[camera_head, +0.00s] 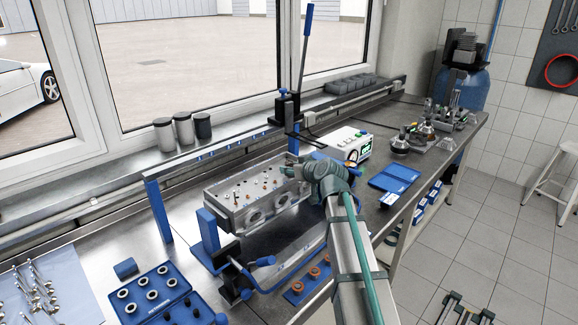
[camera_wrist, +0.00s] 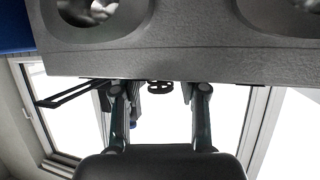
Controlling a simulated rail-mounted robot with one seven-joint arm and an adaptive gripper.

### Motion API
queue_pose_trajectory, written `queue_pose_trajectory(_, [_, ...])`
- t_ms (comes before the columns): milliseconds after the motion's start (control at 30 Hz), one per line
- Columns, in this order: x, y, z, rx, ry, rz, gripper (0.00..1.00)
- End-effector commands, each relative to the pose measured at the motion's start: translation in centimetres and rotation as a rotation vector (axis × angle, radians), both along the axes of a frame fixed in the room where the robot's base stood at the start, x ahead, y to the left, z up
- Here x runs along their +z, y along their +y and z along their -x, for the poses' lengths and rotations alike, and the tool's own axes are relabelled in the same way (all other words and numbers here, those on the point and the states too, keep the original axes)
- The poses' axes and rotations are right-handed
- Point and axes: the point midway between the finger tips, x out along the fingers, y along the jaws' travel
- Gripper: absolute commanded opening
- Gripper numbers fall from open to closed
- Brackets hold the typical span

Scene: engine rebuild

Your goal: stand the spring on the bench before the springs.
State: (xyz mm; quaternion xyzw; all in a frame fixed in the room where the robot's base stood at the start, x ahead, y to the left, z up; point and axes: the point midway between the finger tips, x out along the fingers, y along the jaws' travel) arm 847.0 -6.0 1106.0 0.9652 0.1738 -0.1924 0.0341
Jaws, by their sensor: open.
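My gripper (camera_head: 289,172) is at the far right end of the grey cylinder head (camera_head: 245,205), close to its top edge. In the wrist view my gripper (camera_wrist: 160,92) has its two fingers apart, with the large grey casting (camera_wrist: 180,62) across the top of the picture. A small dark round part (camera_wrist: 160,86) shows between the fingertips; I cannot tell whether it is near them or beyond. Several small upright parts (camera_head: 258,184) stand on top of the cylinder head. They are too small to tell as springs. No spring is clearly identifiable in either view.
A blue rack with orange-brown ringed parts (camera_head: 297,287) lies in front of the cylinder head. A blue press frame (camera_head: 209,232) stands at its left end, and a tall blue-handled lever (camera_head: 305,45) behind it. A white device (camera_head: 350,143) and blue case (camera_head: 394,177) are to the right.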

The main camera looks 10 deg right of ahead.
Motion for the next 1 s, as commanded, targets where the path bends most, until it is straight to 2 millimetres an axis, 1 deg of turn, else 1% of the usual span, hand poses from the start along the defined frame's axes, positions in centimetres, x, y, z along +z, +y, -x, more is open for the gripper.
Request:
queue_pose_trajectory(33, [-0.04,0.25,-0.86,0.001,0.001,0.000,0.42])
queue_pose_trajectory(100, [-0.32,0.47,-1.38,0.001,0.000,0.000,0.42])
queue_pose_trajectory(367, [-0.68,0.56,-1.50,0.000,-0.001,0.001,0.42])
queue_pose_trajectory(467, [-0.66,0.56,-1.50,0.000,0.000,0.001,0.27])
queue_pose_trajectory(600, [-0.66,0.55,-1.49,0.000,0.000,0.001,0.04])
queue_pose_trajectory(633, [-0.66,0.55,-1.49,0.000,0.000,0.001,0.00])
queue_pose_trajectory(867, [-0.61,0.54,-1.50,0.000,-0.001,0.001,0.00])
queue_pose_trajectory(1000, [-0.07,0.53,-1.55,0.000,-0.003,0.001,0.00])
